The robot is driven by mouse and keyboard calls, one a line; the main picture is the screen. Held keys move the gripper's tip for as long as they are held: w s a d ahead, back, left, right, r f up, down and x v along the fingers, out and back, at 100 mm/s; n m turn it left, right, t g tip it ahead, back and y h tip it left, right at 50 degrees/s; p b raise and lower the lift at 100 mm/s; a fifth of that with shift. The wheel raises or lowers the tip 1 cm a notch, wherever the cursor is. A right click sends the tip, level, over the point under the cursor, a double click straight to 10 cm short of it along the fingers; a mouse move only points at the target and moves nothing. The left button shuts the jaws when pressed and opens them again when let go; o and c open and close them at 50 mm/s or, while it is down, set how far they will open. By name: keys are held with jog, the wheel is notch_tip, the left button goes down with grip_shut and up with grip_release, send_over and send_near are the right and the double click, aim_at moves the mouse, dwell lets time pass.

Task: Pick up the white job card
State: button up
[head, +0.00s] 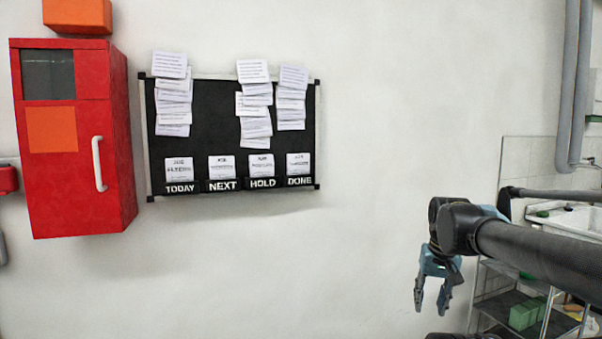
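A black wall board (208,120) hangs left of centre in the head view. Four labelled pockets run along its bottom, and each holds a white job card: above TODAY (179,168), above NEXT (221,167), above HOLD (262,165) and above DONE (298,165). Overlapping white sheets (172,65) hang in columns higher on the board. Which card the task means cannot be told. My gripper (432,302) is at the lower right, pointing down with its fingers apart and nothing between them. It is well right of the board and lower than it.
A red wall cabinet (75,190) with a white handle juts out left of the board. A metal shelf rack (495,310) and a white sink (570,222) stand at the right, with grey pipes (574,80) above. The wall between board and gripper is clear.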

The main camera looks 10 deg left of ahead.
jog(key=w+a+r+m+g+y, duration=0.15)
jog(key=w+a+r, duration=0.35)
jog(key=r, duration=0.5)
jog(key=w+a+r+m, duration=0.2)
jog(key=w+a+r, duration=0.3)
jog(key=r, duration=0.5)
jog(key=w+a+r+m+y, duration=0.15)
jog(key=w+a+r, duration=0.35)
jog(key=r, duration=0.5)
notch_tip(320, 180, up, 17)
jog(key=m+g, duration=0.3)
jog(key=m, duration=0.3)
send_over(299, 161)
jog(key=w+d, duration=0.4)
jog(key=d, duration=0.1)
jog(key=x, duration=1.6)
jog(key=shift+w+a+f, duration=0.1)
jog(key=shift+w+a, duration=0.05)
jog(key=shift+a, duration=0.25)
jog(key=shift+c, duration=0.3)
grip_shut()
